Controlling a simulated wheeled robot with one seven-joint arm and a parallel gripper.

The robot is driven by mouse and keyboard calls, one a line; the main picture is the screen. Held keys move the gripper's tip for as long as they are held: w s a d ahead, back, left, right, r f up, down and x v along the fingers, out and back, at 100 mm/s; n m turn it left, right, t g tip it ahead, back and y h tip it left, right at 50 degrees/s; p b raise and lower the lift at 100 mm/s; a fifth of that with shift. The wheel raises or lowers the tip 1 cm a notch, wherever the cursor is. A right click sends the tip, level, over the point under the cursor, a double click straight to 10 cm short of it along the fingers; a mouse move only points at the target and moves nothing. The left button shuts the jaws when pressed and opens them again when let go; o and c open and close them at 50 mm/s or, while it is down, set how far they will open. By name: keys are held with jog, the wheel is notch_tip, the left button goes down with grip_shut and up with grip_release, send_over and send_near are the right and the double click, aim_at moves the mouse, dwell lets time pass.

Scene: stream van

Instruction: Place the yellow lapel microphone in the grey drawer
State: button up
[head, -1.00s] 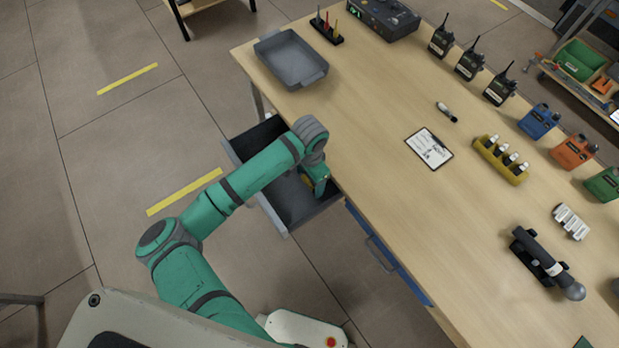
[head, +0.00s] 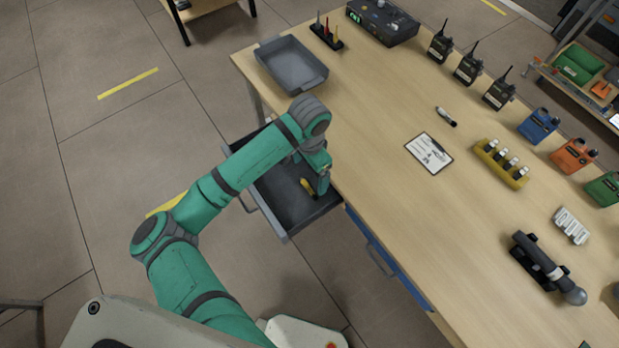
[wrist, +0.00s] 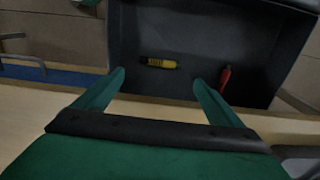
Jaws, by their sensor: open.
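The grey drawer (head: 283,222) is pulled out from the left side of the table. The yellow lapel microphone (head: 307,187) lies inside it on the drawer floor. In the wrist view the yellow microphone (wrist: 158,63) shows with a dark end, lying on the floor of the grey drawer (wrist: 200,35). My gripper (wrist: 158,78) is open and empty, with its two fingers apart and the microphone visible beyond them. In the head view my gripper is over the drawer's table-side end, its fingers mostly hidden by my arm.
A red object (wrist: 225,76) also lies in the drawer near the right finger. A blue drawer front (head: 385,262) with a handle is beside the open drawer. A grey tray (head: 291,66), a clipboard (head: 429,152) and a yellow holder (head: 500,164) stand on the table.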

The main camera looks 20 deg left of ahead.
notch_tip(320, 180, up, 4)
jog(key=shift+f, duration=0.2)
dwell(0.6)
